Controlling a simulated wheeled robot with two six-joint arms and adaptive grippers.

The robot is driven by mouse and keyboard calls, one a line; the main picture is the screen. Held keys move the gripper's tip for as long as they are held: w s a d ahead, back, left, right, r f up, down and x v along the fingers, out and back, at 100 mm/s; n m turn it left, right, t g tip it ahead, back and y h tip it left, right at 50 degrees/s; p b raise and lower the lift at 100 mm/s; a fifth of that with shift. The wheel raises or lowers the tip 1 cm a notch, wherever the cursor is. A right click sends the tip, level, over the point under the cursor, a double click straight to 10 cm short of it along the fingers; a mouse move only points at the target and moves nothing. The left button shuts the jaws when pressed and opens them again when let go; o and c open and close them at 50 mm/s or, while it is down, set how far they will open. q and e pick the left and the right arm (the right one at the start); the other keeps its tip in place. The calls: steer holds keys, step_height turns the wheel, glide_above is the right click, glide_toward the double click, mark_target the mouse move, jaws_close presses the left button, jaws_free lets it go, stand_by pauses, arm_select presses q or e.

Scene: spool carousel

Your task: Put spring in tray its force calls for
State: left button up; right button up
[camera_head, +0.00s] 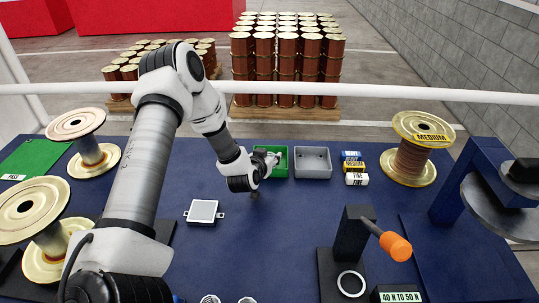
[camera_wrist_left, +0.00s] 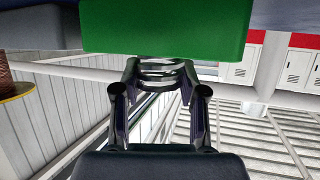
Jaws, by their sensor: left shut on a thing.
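My left gripper (camera_head: 270,158) is at the green tray (camera_head: 281,173) at the back middle of the bench. In the left wrist view the gripper (camera_wrist_left: 160,75) is shut on a pale metal coil spring (camera_wrist_left: 160,70), with the green tray wall (camera_wrist_left: 165,30) close beyond it. In the head view the held spring is too small to make out clearly. A grey tray (camera_head: 312,174) stands just right of the green one and looks empty. Two more coils (camera_head: 210,299) show at the front edge, partly cut off. My right gripper is not in view.
A black stand with an orange-tipped lever (camera_head: 395,246) and a "40 N TO 50 N" sign (camera_head: 400,297) are front right. Labelled blocks (camera_head: 354,166), a MEDIUM spool (camera_head: 408,165) and left spools (camera_head: 88,160) stand around. A small square plate (camera_head: 203,211) lies mid-bench. The centre right is clear.

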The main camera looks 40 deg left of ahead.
arm_select(q)
steer(key=shift+s+d, duration=0.1)
steer(key=shift+s, duration=0.05)
steer(key=o, duration=1.1)
steer(key=shift+o, duration=0.8)
steer(key=shift+f, duration=0.1)
steer(key=shift+r, duration=0.35)
steer(key=v, duration=1.2)
